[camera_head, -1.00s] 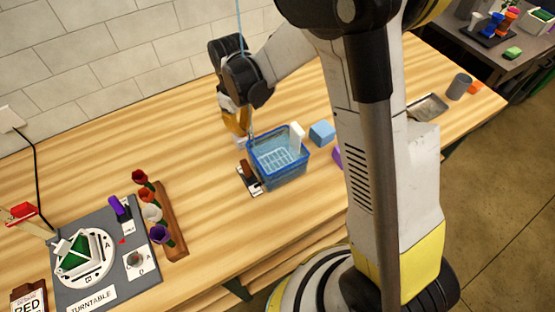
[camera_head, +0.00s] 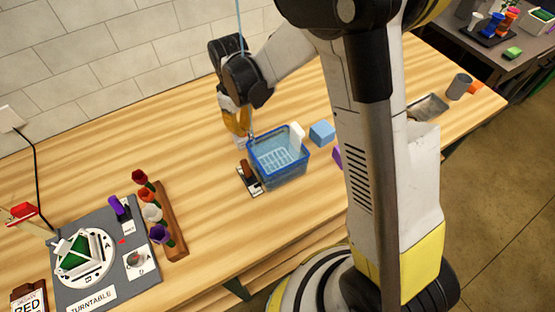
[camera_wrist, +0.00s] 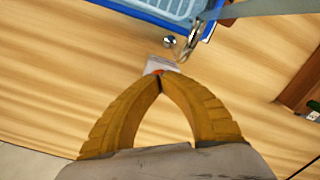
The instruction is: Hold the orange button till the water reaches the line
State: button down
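The blue basin (camera_head: 281,186) stands on the wooden bench in the head view, and its near edge shows at the top of the wrist view (camera_wrist: 150,12). A metal spout (camera_wrist: 190,42) is at its rim. The orange button (camera_wrist: 158,72) sits on a small white plate (camera_wrist: 160,63) beside the basin. My gripper (camera_wrist: 160,80) is shut and empty, its tips together at the button and partly covering it. I cannot tell whether they press it. The water level and line cannot be made out.
A white block (camera_head: 297,137) is at the basin's right side, with a blue block (camera_head: 322,132) farther right. A brown object (camera_head: 245,170) is left of the basin. A wooden rack of flowers (camera_head: 172,218) and the turntable board (camera_head: 125,279) are at left.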

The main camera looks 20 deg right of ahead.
notch_tip(320, 180, up, 4)
jog(key=p, duration=0.2)
jog(key=shift+r+p, duration=0.2)
jog(key=shift+p, duration=0.2)
jog(key=shift+f, duration=0.2)
jog(key=shift+r, duration=0.1)
jog(key=shift+s+d+r+b, duration=0.15)
jog(key=shift+r+b, duration=0.1)
jog(key=shift+b, duration=0.05)
jog(key=s+d+r+m+t+b, duration=0.3)
jog(key=s+d+r+m+b, duration=0.1)
jog(key=s+d+r, duration=0.3)
jog(key=s+d+r+m+t+b, duration=0.1)
jog(key=s+d+m+t+b, duration=0.2)
jog(key=s, duration=0.7)
jog(key=shift+s+d+m+t, duration=0.3)
jog(key=shift+m+t, duration=0.3)
